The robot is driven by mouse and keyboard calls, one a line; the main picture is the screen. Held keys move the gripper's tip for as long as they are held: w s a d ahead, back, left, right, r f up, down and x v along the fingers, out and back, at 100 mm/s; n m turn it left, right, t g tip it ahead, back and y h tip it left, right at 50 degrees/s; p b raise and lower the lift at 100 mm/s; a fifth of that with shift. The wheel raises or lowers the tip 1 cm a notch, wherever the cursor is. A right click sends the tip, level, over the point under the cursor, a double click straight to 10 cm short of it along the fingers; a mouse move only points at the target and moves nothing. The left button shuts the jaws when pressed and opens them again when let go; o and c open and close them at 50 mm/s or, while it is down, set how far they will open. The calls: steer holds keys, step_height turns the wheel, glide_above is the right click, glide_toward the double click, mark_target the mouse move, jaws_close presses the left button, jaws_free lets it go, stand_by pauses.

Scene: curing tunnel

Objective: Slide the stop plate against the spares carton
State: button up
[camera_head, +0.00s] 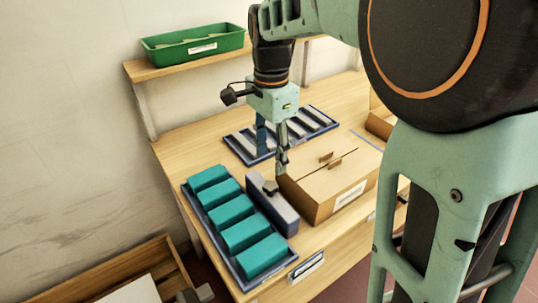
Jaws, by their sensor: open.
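The stop plate appears to be the grey-blue upright block (272,208) with a small dark knob on top, on the table between the teal blocks and the carton. The spares carton (328,182) is a closed brown cardboard box with a white label, just right of the plate. The plate and carton stand very close; I cannot tell whether they touch. My gripper (273,163) points down above the far end of the plate, beside the carton's far left corner. It is open, with nothing seen between its fingers. Its exact height above the plate is unclear.
A tray (210,228) of several teal blocks lies left of the plate. A blue rack (238,152) with pale slats lies behind the gripper. A green bin (192,43) sits on the raised shelf. Another carton (379,124) is partly hidden by my arm at right.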

mark_target(271, 185)
step_height(271, 185, down, 8)
steer(key=shift+f+b, duration=0.25)
steer(key=shift+b, duration=0.05)
jaws_close()
stand_by(0.3)
